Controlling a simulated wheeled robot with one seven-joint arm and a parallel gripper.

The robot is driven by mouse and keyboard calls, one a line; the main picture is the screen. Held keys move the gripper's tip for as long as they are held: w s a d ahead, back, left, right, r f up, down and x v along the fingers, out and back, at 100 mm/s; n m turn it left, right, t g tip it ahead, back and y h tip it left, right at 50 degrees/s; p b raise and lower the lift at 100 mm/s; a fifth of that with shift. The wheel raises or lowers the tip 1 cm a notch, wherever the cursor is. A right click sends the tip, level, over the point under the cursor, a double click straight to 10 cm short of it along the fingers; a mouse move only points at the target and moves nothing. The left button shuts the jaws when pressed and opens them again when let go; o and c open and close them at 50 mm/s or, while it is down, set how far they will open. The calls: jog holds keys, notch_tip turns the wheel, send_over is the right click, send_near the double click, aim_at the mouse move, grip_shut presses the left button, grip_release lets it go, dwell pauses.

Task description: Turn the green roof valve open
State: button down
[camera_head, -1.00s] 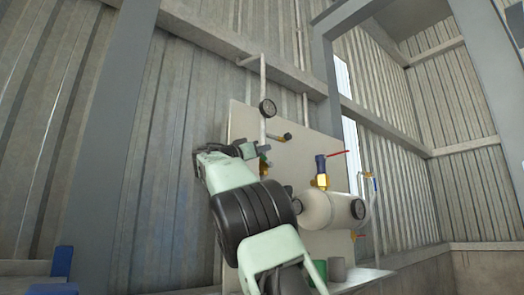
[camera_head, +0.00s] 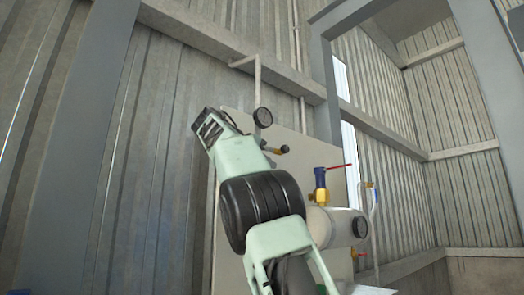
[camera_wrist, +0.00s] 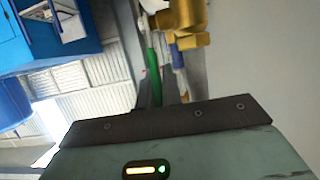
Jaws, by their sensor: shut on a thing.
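In the wrist view, the green handle (camera_wrist: 153,72) of the valve runs down between the dark fingers of my gripper (camera_wrist: 158,88). The gripper is shut on it. A brass valve body (camera_wrist: 184,16) sits just beyond, at the top. The angle of the handle against the pipe cannot be told clearly.
A white tank (camera_head: 334,226) and a blue-and-brass valve with a red lever (camera_head: 338,168) stand to the right. Blue equipment (camera_wrist: 25,35) shows in the wrist view.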

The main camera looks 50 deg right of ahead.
jog(key=shift+s+d+t+y+p, duration=0.15)
jog(key=shift+d+t+y+p, duration=0.35)
jog(key=shift+y+p, duration=0.45)
jog(key=shift+y, duration=0.25)
jog(key=c, duration=1.6)
grip_release()
jog(key=shift+o, duration=0.2)
jog(key=shift+f, duration=0.1)
